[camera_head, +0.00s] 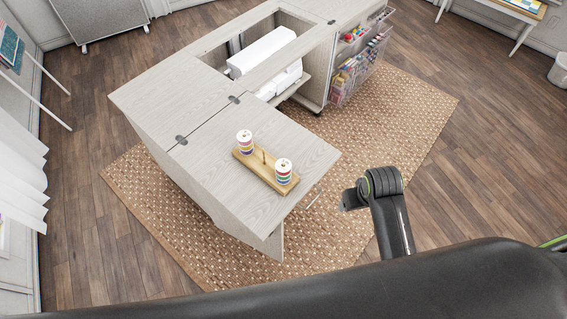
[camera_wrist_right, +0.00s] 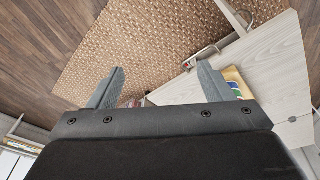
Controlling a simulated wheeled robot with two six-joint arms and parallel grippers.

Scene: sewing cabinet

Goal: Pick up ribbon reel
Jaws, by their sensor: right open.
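Two short stacks of coloured ribbon reels stand on a wooden stand (camera_head: 262,165) on the cabinet's lowered leaf in the head view. The left stack (camera_head: 244,142) and the right stack (camera_head: 283,170) have white tops; a bare peg stands between them. In the right wrist view my right gripper (camera_wrist_right: 160,66) is open, with nothing between its fingers. Part of the stand and a reel (camera_wrist_right: 234,76) show beyond its right finger, partly hidden. In the head view a dark link of my arm is right of the leaf, apart from the reels. My left gripper is not in view.
The sewing cabinet (camera_head: 165,88) has an open well with a white machine (camera_head: 262,50). A wire basket (camera_head: 360,70) of supplies hangs on its right side. The leaf around the stand is clear. A woven rug (camera_head: 400,110) lies on the floor.

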